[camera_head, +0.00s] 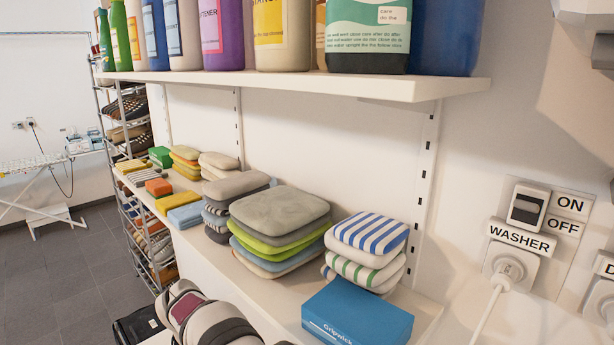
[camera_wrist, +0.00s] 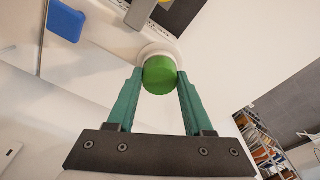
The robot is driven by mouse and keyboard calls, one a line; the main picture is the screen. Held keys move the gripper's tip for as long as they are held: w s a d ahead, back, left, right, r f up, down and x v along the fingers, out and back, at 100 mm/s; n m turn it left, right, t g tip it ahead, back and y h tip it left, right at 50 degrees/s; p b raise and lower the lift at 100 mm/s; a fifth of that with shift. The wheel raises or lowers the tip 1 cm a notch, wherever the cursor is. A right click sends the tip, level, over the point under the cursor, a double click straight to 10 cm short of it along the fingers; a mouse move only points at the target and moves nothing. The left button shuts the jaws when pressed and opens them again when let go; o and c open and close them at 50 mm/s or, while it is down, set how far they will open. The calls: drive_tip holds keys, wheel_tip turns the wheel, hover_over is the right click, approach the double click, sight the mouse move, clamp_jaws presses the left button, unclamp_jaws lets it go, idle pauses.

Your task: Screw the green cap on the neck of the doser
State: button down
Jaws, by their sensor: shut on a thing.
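In the wrist view the green cap (camera_wrist: 159,76) sits between the two teal fingers of my gripper (camera_wrist: 160,80), which are shut on its sides. A white rounded rim (camera_wrist: 155,48) shows just behind the cap. It may be the doser's neck, but most of it is hidden, and I cannot tell whether the cap touches it or is threaded on it. Neither my gripper nor the cap shows in the head view, and I cannot make out the doser there.
The head view shows a white upper shelf (camera_head: 400,86) with several bottles. Below, folded cloth stacks (camera_head: 280,222) and a blue box (camera_head: 358,310) fill a lower shelf. A washer switch (camera_head: 527,206) and plug (camera_head: 508,270) are on the right wall. A blue object (camera_wrist: 66,20) shows in the wrist view.

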drive_tip(key=shift+f+m, duration=0.15)
drive_tip(key=shift+m, duration=0.95)
drive_tip(key=shift+c, duration=1.1)
unclamp_jaws()
drive_tip(key=shift+s+a+r, duration=0.1)
drive_tip(key=shift+s+r, duration=0.05)
drive_tip(key=shift+r, duration=4.45)
drive_tip(key=s+d+r+g+y, duration=0.1)
drive_tip(key=s+d+r, duration=0.1)
drive_tip(key=s+d, duration=0.65)
drive_tip(key=s+d+r, duration=0.1)
drive_tip(key=s+d, duration=0.5)
drive_tip(key=d, duration=0.6)
drive_tip(key=s+d+f, duration=0.1)
drive_tip(key=s+f, duration=0.1)
drive_tip(key=s, duration=0.4)
drive_tip(key=s+d+f+y, duration=0.1)
drive_tip(key=s+d+f, duration=0.1)
drive_tip(key=s, duration=0.4)
drive_tip(key=shift+f+g, duration=0.25)
drive_tip(key=shift+g, duration=0.05)
